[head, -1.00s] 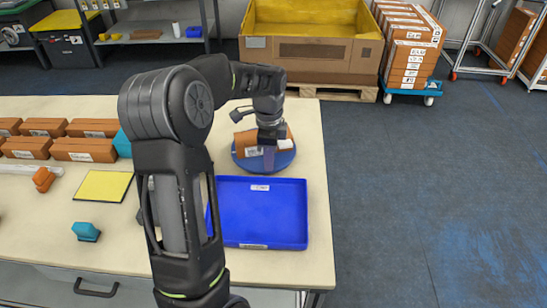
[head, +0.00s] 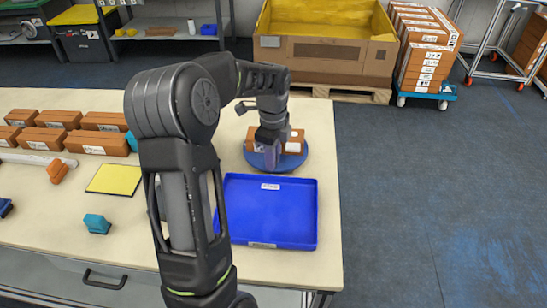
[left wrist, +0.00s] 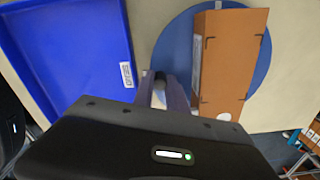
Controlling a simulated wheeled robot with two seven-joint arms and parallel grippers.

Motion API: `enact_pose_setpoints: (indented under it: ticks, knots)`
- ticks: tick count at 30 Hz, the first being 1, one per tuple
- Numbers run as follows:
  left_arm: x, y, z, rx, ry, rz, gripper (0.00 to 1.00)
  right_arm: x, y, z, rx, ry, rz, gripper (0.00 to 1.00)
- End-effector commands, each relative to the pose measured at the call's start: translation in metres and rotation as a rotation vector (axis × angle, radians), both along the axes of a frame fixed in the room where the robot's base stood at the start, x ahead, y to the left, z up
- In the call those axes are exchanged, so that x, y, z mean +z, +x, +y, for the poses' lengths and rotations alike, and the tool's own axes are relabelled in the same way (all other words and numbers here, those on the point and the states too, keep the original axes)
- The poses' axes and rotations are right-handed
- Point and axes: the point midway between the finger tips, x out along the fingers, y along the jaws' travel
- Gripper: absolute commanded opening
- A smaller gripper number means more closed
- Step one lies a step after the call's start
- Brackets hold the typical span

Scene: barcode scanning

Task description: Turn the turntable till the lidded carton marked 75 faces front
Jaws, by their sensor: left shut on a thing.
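The blue round turntable (head: 291,163) stands on the table behind the blue tray and bears a brown carton (head: 291,142) with white labels. I cannot read a number on it. In the left wrist view the carton (left wrist: 232,65) lies lengthwise on the turntable (left wrist: 180,45), with a pale label along its left side. My left gripper (head: 271,160) points down at the turntable's front edge and hides part of the carton. In the left wrist view its fingers (left wrist: 165,92) are shut around a small grey peg (left wrist: 159,88) at the turntable's rim, beside the carton. My right gripper is out of view.
The blue tray (head: 240,235) lies just in front of the turntable. Several brown cartons (head: 100,143), a yellow pad (head: 115,179), an orange item (head: 57,171) and a teal item (head: 97,223) are at the left. The table's right edge is close to the turntable.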

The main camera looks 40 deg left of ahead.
Motion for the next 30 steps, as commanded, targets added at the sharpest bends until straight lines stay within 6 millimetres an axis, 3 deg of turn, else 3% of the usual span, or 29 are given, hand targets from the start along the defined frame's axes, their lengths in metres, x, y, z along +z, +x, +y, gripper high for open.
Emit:
enact_pose_setpoints:
  ticks: [6,7,15,24,30]
  knots:
    - [0.001,0.0,0.001,0.001,0.002,-0.002,0.0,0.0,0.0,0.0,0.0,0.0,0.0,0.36]
    - [0.001,0.0,0.001,0.001,0.002,-0.002,0.18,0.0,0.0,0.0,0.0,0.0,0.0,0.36]
    - [0.0,0.0,0.0,0.001,0.0,-0.001,0.39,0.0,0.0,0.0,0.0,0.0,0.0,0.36]
    - [0.002,0.0,0.0,0.001,0.001,-0.002,0.39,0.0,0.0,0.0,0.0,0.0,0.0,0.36]
    - [0.023,0.001,0.0,0.001,0.001,-0.004,0.39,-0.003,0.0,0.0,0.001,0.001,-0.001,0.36]
